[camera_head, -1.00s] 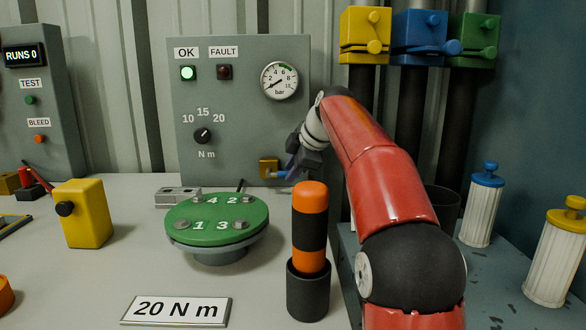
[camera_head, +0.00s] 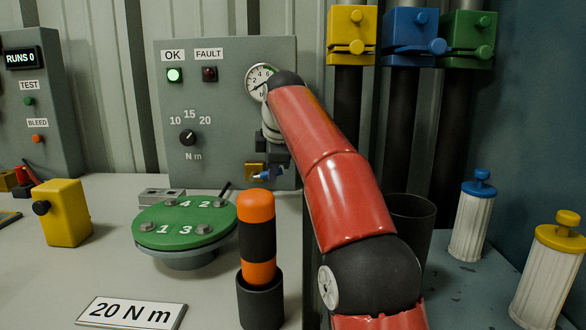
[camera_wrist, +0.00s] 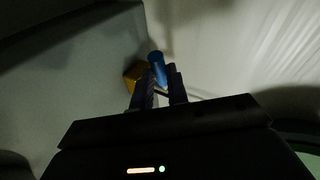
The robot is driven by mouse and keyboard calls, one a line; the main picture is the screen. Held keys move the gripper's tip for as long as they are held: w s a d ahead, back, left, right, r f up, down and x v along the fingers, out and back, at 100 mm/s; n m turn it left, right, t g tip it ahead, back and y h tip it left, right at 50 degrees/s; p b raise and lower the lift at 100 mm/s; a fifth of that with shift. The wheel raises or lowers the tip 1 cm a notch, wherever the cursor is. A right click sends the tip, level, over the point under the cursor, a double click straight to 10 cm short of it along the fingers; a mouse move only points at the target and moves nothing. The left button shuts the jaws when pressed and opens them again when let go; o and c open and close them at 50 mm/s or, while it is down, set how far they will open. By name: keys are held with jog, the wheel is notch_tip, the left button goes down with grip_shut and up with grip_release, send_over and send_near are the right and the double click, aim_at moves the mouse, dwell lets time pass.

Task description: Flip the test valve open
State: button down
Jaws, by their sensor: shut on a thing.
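The test valve is a small brass block (camera_head: 250,171) low on the right of the grey panel. Its blue lever (camera_head: 266,175) points right, roughly level. In the wrist view the blue lever (camera_wrist: 156,64) shows at the fingertips, with the brass block (camera_wrist: 132,77) just left of it. My gripper (camera_head: 277,169) is at the lever's outer end, and its fingers (camera_wrist: 163,76) are shut on the lever. My arm hides part of the gauge (camera_head: 259,81) and the panel's right side.
A green flange (camera_head: 185,222) with numbered bolts stands on the bench in front of the panel. An orange and black tool (camera_head: 257,235) stands upright in a dark holder, near my arm. A "20 N m" plate (camera_head: 130,312) lies in front. The OK lamp (camera_head: 174,75) is lit green.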

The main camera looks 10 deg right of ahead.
jog(key=shift+a+r+h, duration=0.1)
jog(key=shift+a+h, duration=0.05)
jog(key=shift+h, duration=0.15)
jog(key=shift+a+r+h, duration=0.15)
jog(key=shift+r+h, duration=0.1)
jog(key=shift+h, duration=0.25)
jog(key=c, duration=1.4)
grip_release()
jog(key=shift+o, duration=0.2)
jog(key=shift+r, duration=0.1)
jog(key=s+a+r+b, duration=0.1)
jog(key=s+b, duration=0.4)
jog(key=s, duration=0.8)
jog(key=shift+s+r, duration=0.2)
jog(key=shift+r, duration=0.45)
jog(key=shift+a, duration=0.1)
